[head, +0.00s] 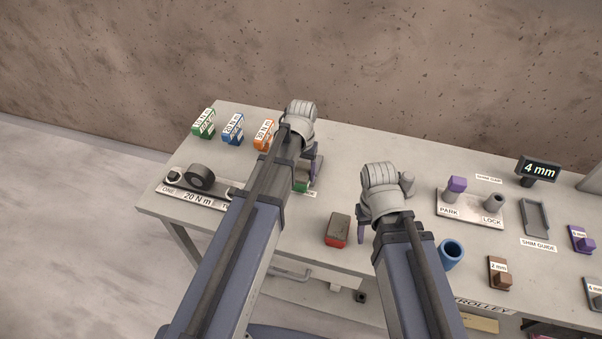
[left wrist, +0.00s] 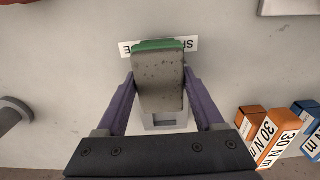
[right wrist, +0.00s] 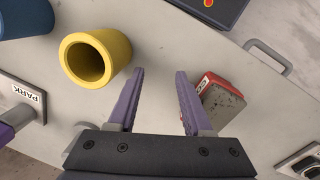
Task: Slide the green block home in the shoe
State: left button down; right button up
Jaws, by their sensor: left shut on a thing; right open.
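The green block, a speckled grey piece with a green end (left wrist: 160,46), is between the purple fingers of my left gripper (left wrist: 159,78), which is shut on it. In the head view its green end (head: 300,187) shows beside my left arm, which hides most of it. The shoe (left wrist: 166,124), a pale grey frame, shows partly under the block's near end in the left wrist view. I cannot tell how far the block sits in it. My right gripper (right wrist: 160,75) is open and empty, left of a red-ended grey block (right wrist: 224,103), apparently not gripping it.
The red-ended block also shows in the head view (head: 337,231). A blue cup (head: 452,254) and a yellow cup (right wrist: 97,57) stand near my right gripper. Green, blue and orange torque blocks (head: 264,134) line the back left. The PARK/LOCK plate (head: 470,212) and shim guide (head: 536,218) lie right.

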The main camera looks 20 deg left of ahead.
pick_arm(q)
jog(key=shift+w+d, duration=0.1)
jog(key=shift+w, duration=3.3)
dwell(0.9)
grip_release()
dwell(0.4)
notch_tip(320, 180, up, 8)
jog(key=p, duration=0.8)
pick_arm(e)
notch_tip(320, 180, up, 8)
pick_arm(q)
jog(key=shift+f, duration=0.15)
pick_arm(e)
jog(key=shift+f, duration=0.1)
